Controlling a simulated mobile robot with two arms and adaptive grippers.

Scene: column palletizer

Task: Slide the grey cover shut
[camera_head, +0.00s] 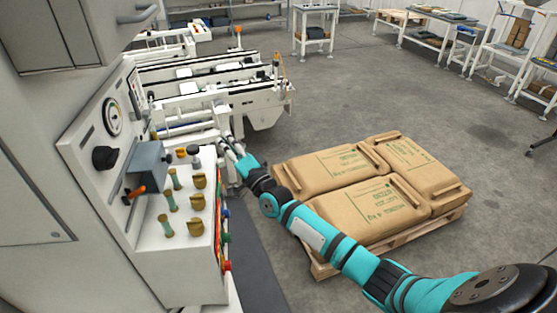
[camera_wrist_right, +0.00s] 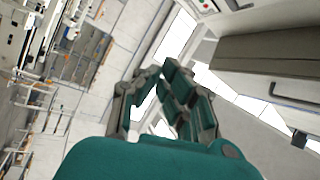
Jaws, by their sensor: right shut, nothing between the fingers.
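The grey cover (camera_head: 149,162) is a small box-like piece on the sloped face of the white control panel (camera_head: 130,232) at the left of the head view. An orange-tipped handle (camera_head: 135,193) sticks out at its lower side. My right gripper (camera_head: 226,141) is shut and empty, to the right of the cover and apart from it, beyond the panel's right edge. Its fingers also show in the right wrist view (camera_wrist_right: 160,88), with nothing between them. I cannot make out the cover in the wrist view. My left gripper is not in view.
Brass-coloured knobs (camera_head: 197,202) and a black knob (camera_head: 105,157) stand out from the panel near the cover. White conveyor machinery (camera_head: 205,85) stands behind. Open floor (camera_head: 360,85) lies beyond the pallet.

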